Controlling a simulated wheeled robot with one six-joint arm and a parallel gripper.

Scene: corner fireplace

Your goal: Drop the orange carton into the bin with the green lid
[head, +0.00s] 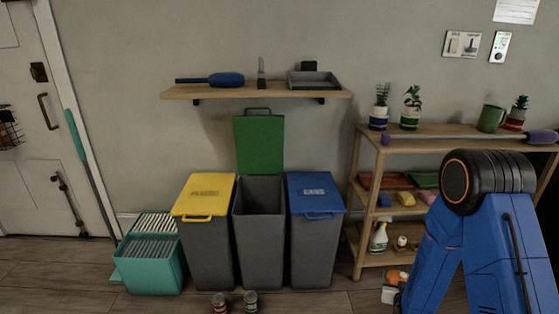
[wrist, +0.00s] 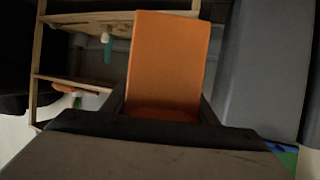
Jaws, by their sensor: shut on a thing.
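The orange carton (wrist: 166,62) stands up between the dark fingers of my gripper (wrist: 164,112) in the wrist view; the gripper is shut on its lower part. In the head view my blue arm hides most of the gripper area. A small orange patch (head: 397,276) shows low beside the arm; I cannot tell if it is the carton. The bin with the green lid (head: 259,225) stands in the middle of three bins. Its green lid (head: 259,143) is raised upright and its top is open. My gripper is apart from this bin.
A yellow-lidded bin (head: 207,240) and a blue-lidded bin (head: 316,240), both closed, flank it. A teal crate (head: 153,268) stands at the left. Two cans (head: 250,301) are on the floor in front. A wooden shelf unit (head: 360,205) stands at the right; a wall shelf (head: 256,92) hangs above.

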